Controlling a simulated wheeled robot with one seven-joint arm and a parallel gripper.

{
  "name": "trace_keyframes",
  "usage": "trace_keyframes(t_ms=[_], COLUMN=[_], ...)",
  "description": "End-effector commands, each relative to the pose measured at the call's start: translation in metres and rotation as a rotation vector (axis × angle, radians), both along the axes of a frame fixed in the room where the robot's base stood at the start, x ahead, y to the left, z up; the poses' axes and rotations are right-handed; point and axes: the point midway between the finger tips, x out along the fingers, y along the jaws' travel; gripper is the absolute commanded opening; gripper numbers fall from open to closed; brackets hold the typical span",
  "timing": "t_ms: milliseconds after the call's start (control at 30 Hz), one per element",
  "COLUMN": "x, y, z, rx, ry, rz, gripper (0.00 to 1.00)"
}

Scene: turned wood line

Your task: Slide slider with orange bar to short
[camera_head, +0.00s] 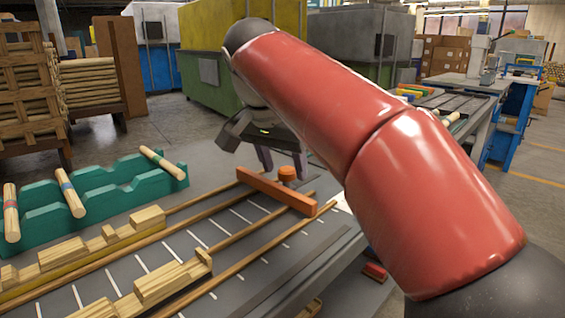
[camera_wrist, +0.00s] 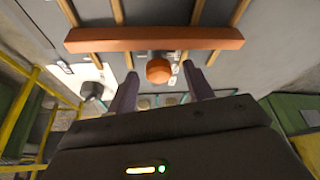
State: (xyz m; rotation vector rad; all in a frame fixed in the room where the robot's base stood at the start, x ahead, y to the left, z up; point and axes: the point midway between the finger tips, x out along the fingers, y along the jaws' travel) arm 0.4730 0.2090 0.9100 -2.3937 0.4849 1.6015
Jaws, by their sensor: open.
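The slider has a long orange bar (camera_head: 265,188) lying across wooden rails, with a round orange knob (camera_head: 287,173) beside it. In the wrist view the bar (camera_wrist: 155,39) spans the upper part, and the knob (camera_wrist: 158,71) sits just below its middle. My gripper (camera_head: 285,170) is open and pointed down at the knob. In the wrist view the knob appears between the fingertips, with a gap on each side; I cannot tell whether the tips are down around it or still above it. No label reading short is legible.
The grey board (camera_head: 225,245) carries rails, white tick lines and stepped wooden blocks (camera_head: 165,282). A green rack (camera_head: 105,195) with turned wooden sticks stands at the left. A red block (camera_head: 375,272) lies below the board's right edge. Bare board lies left of the bar between rails.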

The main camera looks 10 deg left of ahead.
Motion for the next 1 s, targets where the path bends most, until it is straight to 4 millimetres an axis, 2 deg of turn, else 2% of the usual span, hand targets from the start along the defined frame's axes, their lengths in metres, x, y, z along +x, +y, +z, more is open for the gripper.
trace_keyframes(t_ms=[167,400,500,1000], x=[-0.006,-0.021,-0.025,-0.028], y=[0.004,0.01,0.012,0.013], z=[0.02,0.058,0.067,0.071], rx=[0.002,0.001,0.001,0.0], ry=[-0.002,-0.002,0.0,0.0], rz=[0.002,0.003,0.003,0.002], gripper=[0.52,0.52,0.52,0.52])
